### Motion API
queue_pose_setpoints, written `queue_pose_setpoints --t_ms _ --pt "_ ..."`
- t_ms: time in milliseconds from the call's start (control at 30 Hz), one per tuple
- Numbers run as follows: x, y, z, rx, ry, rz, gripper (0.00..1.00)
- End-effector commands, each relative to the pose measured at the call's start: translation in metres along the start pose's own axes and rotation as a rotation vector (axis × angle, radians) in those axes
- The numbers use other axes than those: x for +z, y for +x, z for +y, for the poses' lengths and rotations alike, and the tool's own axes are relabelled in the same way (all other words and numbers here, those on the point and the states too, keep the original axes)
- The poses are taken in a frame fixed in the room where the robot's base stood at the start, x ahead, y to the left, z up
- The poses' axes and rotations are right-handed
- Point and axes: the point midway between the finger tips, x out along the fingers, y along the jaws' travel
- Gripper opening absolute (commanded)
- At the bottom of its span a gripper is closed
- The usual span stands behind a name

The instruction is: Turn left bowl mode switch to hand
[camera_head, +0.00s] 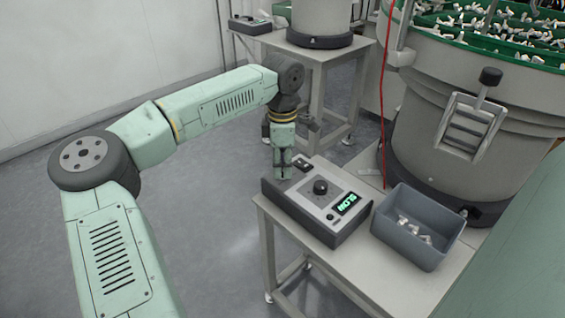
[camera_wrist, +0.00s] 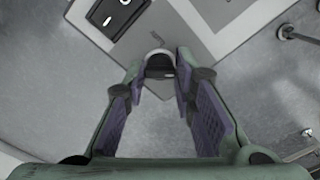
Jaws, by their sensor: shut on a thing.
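The control box (camera_head: 307,222) stands on the near table, with a light top panel and dark sides. My gripper (camera_head: 283,177) points down at the box's far left corner. In the wrist view, the fingertips (camera_wrist: 160,75) flank a small round dark switch with a pale ring (camera_wrist: 158,63), and the gripper is shut on it. In the head view the gripper hides this switch. The switch's pointer and the label text cannot be read. A black rocker switch (camera_wrist: 117,13) is close by on the panel and shows in the head view too (camera_head: 304,163).
The box also has a large black dial (camera_head: 320,187) and a green-lit display (camera_head: 347,203). A grey bin (camera_head: 412,238) with small parts stands to its right on the table (camera_head: 361,270). A large feeder bowl (camera_head: 445,130) is behind. A red cable (camera_head: 384,100) hangs nearby. Floor at left is clear.

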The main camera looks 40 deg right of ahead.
Motion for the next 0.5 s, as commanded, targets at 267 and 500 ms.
queue_pose_setpoints --t_ms 267,500 --pt "0.0008 -0.0011 0.0008 0.003 0.031 -0.003 0.0" --pt "0.0009 -0.0011 0.0008 0.004 0.032 -0.003 0.0"
